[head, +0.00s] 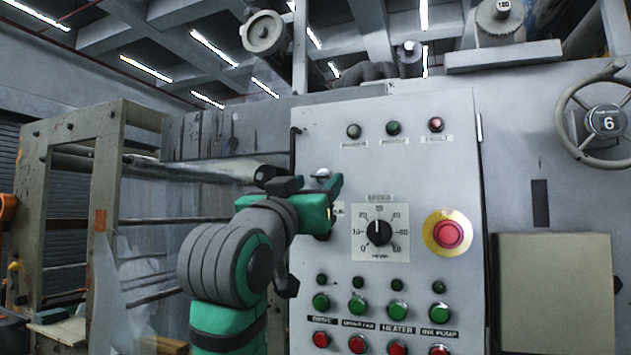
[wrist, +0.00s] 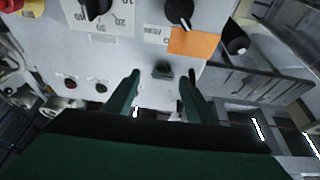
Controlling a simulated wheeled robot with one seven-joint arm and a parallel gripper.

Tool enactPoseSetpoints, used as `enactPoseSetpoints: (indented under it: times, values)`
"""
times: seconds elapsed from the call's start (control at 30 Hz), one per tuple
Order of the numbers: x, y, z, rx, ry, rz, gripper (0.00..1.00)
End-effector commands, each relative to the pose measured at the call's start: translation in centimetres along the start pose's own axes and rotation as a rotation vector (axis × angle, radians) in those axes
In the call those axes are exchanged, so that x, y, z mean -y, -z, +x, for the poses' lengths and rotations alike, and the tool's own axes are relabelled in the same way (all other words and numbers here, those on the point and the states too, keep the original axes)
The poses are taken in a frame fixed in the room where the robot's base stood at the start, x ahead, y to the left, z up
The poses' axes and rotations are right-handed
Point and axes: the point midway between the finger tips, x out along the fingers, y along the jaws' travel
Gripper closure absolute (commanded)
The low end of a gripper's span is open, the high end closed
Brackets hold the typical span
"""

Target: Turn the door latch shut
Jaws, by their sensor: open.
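The grey cabinet door (head: 463,290) fills the middle of the head view; its face also shows upside down in the wrist view (wrist: 125,55). What looks like the door latch, a small fitting (head: 320,173) with a pale top, sits near the door's left edge, partly hidden by my gripper. In the wrist view this fitting (wrist: 162,70) is dark and lies between the fingertips, a little beyond them. I cannot tell its turned position. My gripper (head: 318,188) is open in front of the door's left side, its fingers (wrist: 160,84) apart with nothing held.
A dial knob (head: 379,232), a red stop button (head: 447,234) and several green and red buttons are on the door. A black knob (wrist: 180,12) and an orange note (wrist: 193,41) lie close to the fitting. A grey box (head: 556,290) stands right of the door.

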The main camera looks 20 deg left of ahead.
Motion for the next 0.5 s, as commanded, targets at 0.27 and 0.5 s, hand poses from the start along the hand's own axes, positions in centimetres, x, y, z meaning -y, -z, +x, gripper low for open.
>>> enactPoseSetpoints:
  times: [0.27, 0.5]
  values:
    - [0.6, 0.1, 2.3, 0.000, 0.008, 0.002, 0.50]
    - [0.5, 0.1, 2.5, 0.000, 0.007, 0.002, 0.50]
